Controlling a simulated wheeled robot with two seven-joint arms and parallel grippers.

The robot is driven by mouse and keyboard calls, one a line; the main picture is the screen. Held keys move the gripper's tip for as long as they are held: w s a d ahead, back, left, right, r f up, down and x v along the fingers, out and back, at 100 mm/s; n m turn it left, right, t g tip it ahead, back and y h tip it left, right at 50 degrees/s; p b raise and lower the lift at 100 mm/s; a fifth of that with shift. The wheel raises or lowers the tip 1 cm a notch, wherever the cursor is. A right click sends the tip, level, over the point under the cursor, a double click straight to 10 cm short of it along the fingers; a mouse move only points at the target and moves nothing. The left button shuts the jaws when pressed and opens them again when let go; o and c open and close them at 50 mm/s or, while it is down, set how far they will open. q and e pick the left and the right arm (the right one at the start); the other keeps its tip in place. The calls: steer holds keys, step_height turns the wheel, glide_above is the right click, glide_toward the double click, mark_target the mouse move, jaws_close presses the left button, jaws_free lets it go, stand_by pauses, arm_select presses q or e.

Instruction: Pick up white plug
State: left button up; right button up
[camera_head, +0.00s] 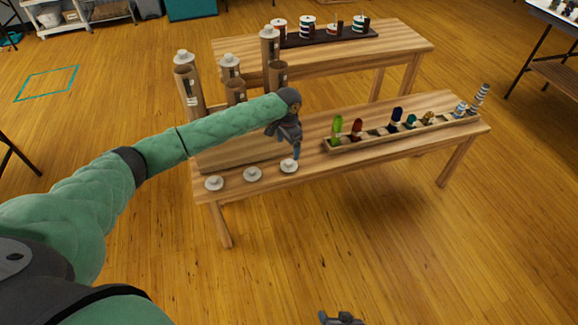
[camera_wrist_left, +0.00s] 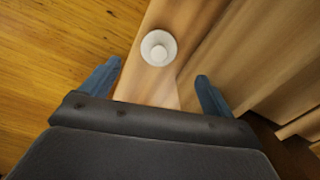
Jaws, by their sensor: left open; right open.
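Three white plugs lie in a row along the front edge of the near wooden table: a left one (camera_head: 214,183), a middle one (camera_head: 252,174) and a right one (camera_head: 289,165). My left gripper (camera_head: 295,150) is open and empty, just above the right plug. In the left wrist view one round white plug with a raised knob (camera_wrist_left: 158,48) lies ahead of the spread blue fingertips (camera_wrist_left: 157,84), not between them. My right gripper (camera_head: 341,319) is only partly in view at the bottom edge, away from the table.
Several brown tubes, some capped with white plugs (camera_head: 230,62), stand behind my left forearm. A long wooden tray (camera_head: 345,145) with coloured items lies to the right on the near table (camera_head: 330,172). A second table (camera_head: 410,42) holds a dark tray with spools.

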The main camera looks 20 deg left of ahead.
mark_target(288, 161)
arm_select(q)
steer(key=shift+f, duration=4.9)
steer(key=c, duration=1.1)
